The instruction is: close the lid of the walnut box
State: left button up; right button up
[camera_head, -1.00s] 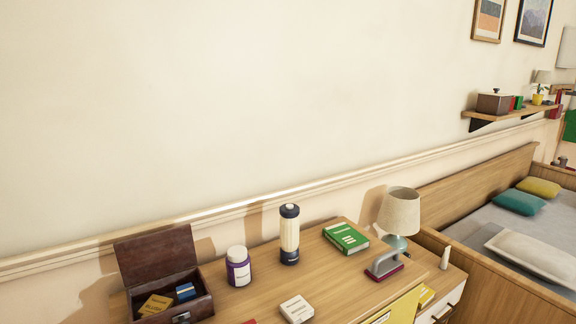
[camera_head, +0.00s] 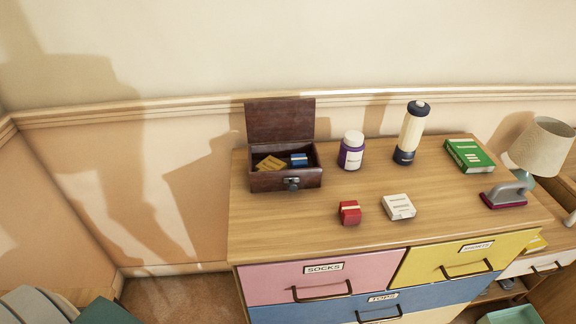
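The walnut box (camera_head: 286,180) is dark brown and stands at the back left of the dresser top, against the wall. Its lid (camera_head: 281,121) is open and stands upright at the back. A metal clasp (camera_head: 292,184) shows on its front. Inside lie a yellow-brown packet (camera_head: 270,164) and a small blue box (camera_head: 299,160). Neither of my grippers is in view.
The top in front of the walnut box is clear.

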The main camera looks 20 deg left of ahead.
aim_at(281, 120)
jog(key=i+l, duration=0.15)
jog(key=l, duration=0.2)
jog(key=i+l, duration=0.15)
jog(key=l, duration=0.25)
jog(key=i+l+u, duration=0.1)
jog(key=l, duration=0.25)
jog(key=i, duration=0.1)
